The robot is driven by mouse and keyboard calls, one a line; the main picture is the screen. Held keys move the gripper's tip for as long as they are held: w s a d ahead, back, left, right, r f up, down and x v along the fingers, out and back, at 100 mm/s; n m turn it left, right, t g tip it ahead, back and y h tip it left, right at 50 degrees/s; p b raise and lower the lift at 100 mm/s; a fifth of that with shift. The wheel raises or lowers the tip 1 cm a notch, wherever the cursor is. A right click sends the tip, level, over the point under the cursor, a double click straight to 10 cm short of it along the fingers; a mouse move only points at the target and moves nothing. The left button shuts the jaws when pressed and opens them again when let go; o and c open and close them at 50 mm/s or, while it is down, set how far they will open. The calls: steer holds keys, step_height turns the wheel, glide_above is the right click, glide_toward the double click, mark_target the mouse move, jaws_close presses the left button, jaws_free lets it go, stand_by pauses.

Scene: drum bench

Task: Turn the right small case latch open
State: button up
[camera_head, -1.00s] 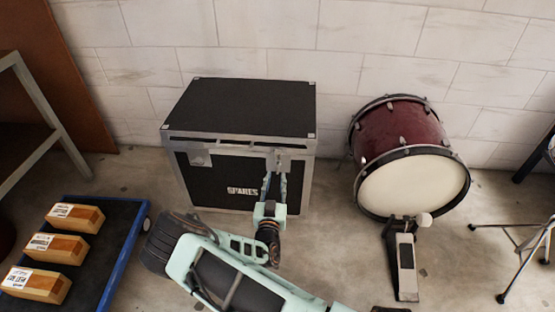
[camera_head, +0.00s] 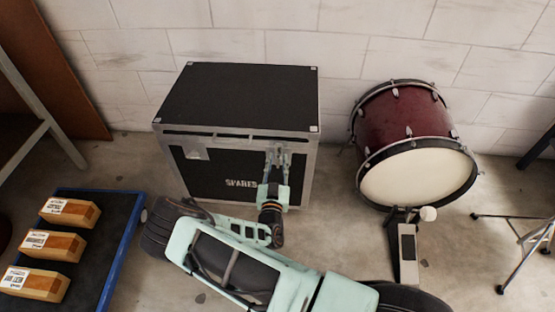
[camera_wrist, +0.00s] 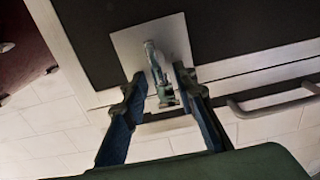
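The black case (camera_head: 225,95) with metal edges and the word SPARES stands by the wall, lid down. Its right small latch (camera_wrist: 152,55) sits on a pale metal plate (camera_wrist: 180,38) in the wrist view; in the head view my gripper largely hides it. My gripper (camera_head: 277,157) is at the upper right of the case front. In the wrist view its two fingers (camera_wrist: 160,80) are apart, one on each side of the latch, with its lower end between them. I see a small gap at each side; contact is not clear. The left latch (camera_head: 196,153) is free.
A dark red bass drum (camera_head: 405,125) with a pedal (camera_head: 406,250) stands right of the case. A blue-edged tray cart (camera_head: 118,250) with wooden blocks (camera_head: 50,245) is at the left. A case handle (camera_wrist: 275,105) shows in the wrist view.

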steer(key=shift+c, duration=0.6)
jaws_close()
steer(key=shift+d+m, duration=0.1)
steer(key=shift+m, duration=0.2)
steer(key=m, duration=0.3)
steer(key=shift+d+m, duration=0.3)
steer(key=shift+d, duration=0.05)
steer(key=m, duration=0.4)
steer(key=f+m, duration=0.1)
steer(key=m, duration=0.4)
steer(key=d+f+m+b, duration=0.1)
steer(key=m, duration=0.4)
steer(key=shift+d, duration=0.1)
